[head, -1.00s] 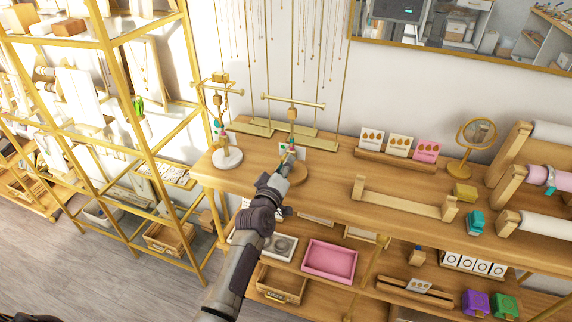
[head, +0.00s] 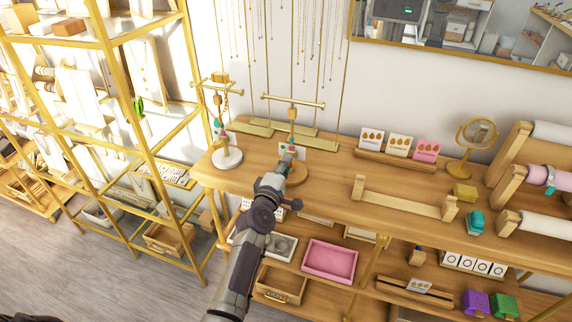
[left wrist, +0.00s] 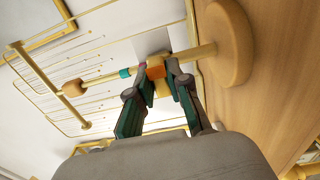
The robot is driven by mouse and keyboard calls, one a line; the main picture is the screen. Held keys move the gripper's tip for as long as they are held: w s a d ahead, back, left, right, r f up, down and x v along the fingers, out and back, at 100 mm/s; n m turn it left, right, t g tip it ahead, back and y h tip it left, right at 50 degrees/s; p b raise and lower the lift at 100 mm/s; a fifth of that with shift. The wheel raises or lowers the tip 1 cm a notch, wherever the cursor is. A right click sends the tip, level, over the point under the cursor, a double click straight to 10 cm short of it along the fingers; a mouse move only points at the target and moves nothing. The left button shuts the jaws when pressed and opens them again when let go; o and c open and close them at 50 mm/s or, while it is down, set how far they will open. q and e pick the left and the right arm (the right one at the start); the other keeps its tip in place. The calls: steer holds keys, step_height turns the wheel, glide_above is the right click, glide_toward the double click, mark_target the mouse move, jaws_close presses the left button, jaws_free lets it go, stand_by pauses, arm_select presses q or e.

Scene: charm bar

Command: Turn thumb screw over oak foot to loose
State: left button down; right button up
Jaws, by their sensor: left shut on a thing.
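The stand with the round oak foot (head: 299,176) is on the wooden counter, its gold T-bar (head: 293,101) on top. In the left wrist view the oak foot (left wrist: 232,45) is at upper right and the post runs left from it. An orange block and a gold thumb screw (left wrist: 162,90) sit on that post. My left gripper (left wrist: 158,82) is shut on the thumb screw, a finger on each side of it; the fingers partly hide it. In the head view my left gripper (head: 287,162) is just in front of the post, above the foot. My right gripper is not in view.
A similar stand with a white foot (head: 228,160) is close on the left. Earring cards (head: 398,147), a round mirror (head: 477,132) and a wooden bracket (head: 405,203) are to the right. Necklaces hang behind. A pink tray (head: 330,262) is on the lower shelf.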

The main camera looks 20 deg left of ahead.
arm_select(q)
steer(key=shift+f, duration=0.1)
stand_by(0.3)
steer(key=c, duration=1.1)
jaws_free()
steer(key=s, duration=1.2)
steer(key=shift+a, duration=0.2)
